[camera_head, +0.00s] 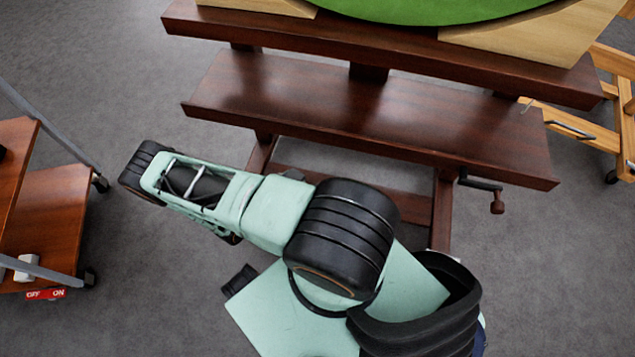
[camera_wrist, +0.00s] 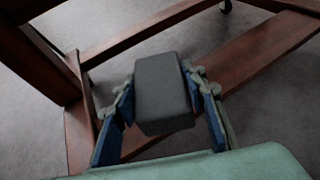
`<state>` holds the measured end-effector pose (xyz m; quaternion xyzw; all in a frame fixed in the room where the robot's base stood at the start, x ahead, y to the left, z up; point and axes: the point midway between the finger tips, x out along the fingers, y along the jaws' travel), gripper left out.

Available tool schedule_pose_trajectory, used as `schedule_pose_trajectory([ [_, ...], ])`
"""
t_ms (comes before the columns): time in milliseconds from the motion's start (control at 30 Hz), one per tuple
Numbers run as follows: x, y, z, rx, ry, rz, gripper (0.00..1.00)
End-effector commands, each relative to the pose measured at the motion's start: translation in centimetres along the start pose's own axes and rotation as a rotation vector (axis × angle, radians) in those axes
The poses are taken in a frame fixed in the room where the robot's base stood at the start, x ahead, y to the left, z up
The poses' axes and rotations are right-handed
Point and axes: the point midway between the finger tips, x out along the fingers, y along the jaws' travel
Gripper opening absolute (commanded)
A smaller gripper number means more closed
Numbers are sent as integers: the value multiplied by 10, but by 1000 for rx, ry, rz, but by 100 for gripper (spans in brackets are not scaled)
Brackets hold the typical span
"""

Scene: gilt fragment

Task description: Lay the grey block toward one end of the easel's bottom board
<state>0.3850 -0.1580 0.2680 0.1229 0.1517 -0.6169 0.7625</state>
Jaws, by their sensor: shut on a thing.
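The grey block (camera_wrist: 163,92) is in the wrist view, held between the fingers of my gripper (camera_wrist: 160,84). My gripper is shut on it, one finger at each side. Dark red-brown wooden beams of a frame (camera_wrist: 262,45) lie beyond and below the block, with grey floor between them. In the head view, the dark wooden easel has a long lower board (camera_head: 350,112) with a bare top, below a second ledge (camera_head: 400,40). I cannot make out the block or my gripper's fingers in the head view; my arm covers the area in front of the easel.
A green round thing (camera_head: 440,8) and pale wooden pieces (camera_head: 540,35) rest on the upper ledge. A crank handle (camera_head: 496,200) sticks out at the easel's lower right. A wheeled wooden cart (camera_head: 50,215) stands at the left. A lighter wooden frame (camera_head: 590,125) is at the right.

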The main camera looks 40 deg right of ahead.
Motion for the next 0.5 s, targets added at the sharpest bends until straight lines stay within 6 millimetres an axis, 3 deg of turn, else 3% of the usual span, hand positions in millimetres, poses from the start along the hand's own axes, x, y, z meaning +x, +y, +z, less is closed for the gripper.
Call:
schedule_pose_trajectory([
  [33, 17, -3, -3, 1, -1, -4, 22],
  [133, 44, -5, -4, 1, -1, -4, 22],
  [200, 60, -6, -16, 1, 0, -3, 22],
  [333, 83, -7, -27, 2, 1, -1, 22],
  [500, 96, -7, -32, 1, 1, 0, 22],
])
